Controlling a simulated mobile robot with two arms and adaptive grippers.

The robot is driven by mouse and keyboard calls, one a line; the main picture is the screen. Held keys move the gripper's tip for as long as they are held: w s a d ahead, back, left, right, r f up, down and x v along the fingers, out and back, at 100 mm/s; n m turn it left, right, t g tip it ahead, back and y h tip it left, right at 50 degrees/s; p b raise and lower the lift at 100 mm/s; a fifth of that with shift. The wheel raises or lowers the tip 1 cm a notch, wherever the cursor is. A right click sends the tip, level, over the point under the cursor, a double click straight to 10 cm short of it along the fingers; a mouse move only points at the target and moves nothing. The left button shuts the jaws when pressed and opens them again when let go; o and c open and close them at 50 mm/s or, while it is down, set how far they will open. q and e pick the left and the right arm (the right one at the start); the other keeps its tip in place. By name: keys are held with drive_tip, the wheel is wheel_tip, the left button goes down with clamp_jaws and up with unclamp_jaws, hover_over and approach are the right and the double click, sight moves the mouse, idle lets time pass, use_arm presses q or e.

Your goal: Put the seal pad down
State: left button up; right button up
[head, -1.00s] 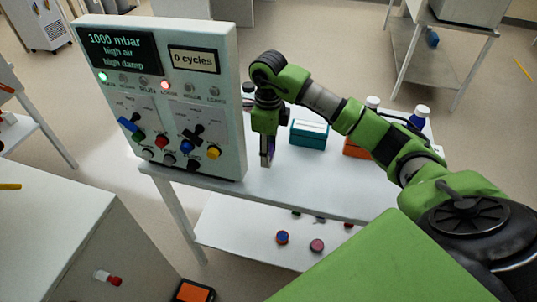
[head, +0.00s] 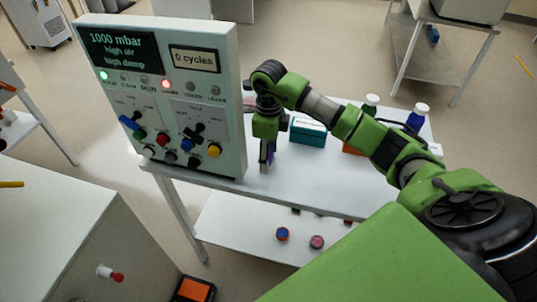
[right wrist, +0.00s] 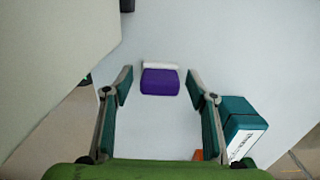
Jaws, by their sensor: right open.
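The seal pad, a purple block with a white strip along one edge, shows in the right wrist view (right wrist: 160,82) on the pale table top. It sits between my open fingertips, with a gap on each side. In the head view only a small purple part of it shows (head: 271,157), beside the fingers. My right gripper (head: 266,160) points down over the table (head: 300,185), just right of the control panel. In the right wrist view both fingers of the right gripper (right wrist: 158,78) are spread and empty. My left gripper is not in view.
The control panel (head: 165,100) stands close left of the gripper. A teal box (head: 308,131) is close right; an orange box is partly hidden behind my arm. Bottles (head: 417,115) stand farther right. The table front is clear. Small round items (head: 282,234) lie on the lower shelf.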

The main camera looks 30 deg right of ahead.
wheel_tip(320, 180, up, 11)
drive_tip(key=shift+b, duration=0.85)
drive_tip(key=shift+r, duration=0.5)
drive_tip(key=shift+f, duration=0.1)
